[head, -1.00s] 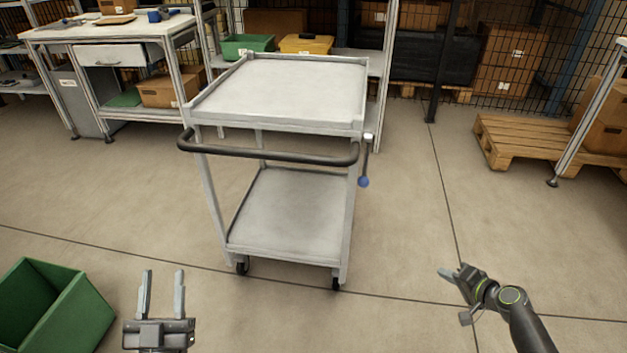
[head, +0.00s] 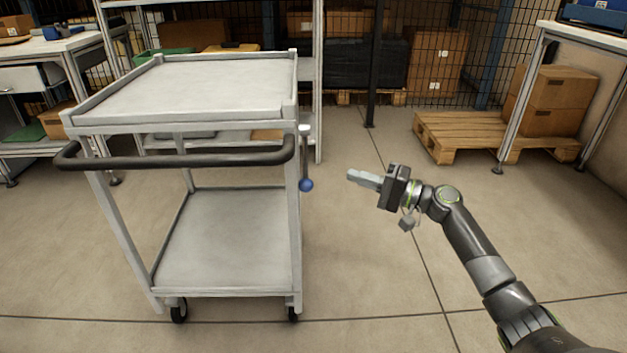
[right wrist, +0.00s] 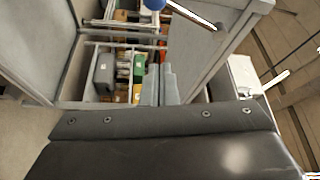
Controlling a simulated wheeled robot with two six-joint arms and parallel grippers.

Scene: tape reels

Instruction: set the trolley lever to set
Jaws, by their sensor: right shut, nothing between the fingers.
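The grey trolley (head: 195,105) stands at the left centre of the head view, with a black push handle (head: 175,160) across its near side. Its lever (head: 305,160) hangs down from the right side near the top shelf and ends in a blue knob (head: 306,185). The blue knob also shows at the top of the right wrist view (right wrist: 154,4). My right gripper (head: 352,175) is shut and empty, a short way to the right of the knob and apart from it. Its fingers also show together in the right wrist view (right wrist: 160,85). My left gripper is not in view.
A wooden pallet (head: 460,140) with cardboard boxes (head: 550,105) lies at the back right, beside a table frame. A workbench (head: 40,50) stands at the back left. The floor (head: 400,260) right of the trolley is clear.

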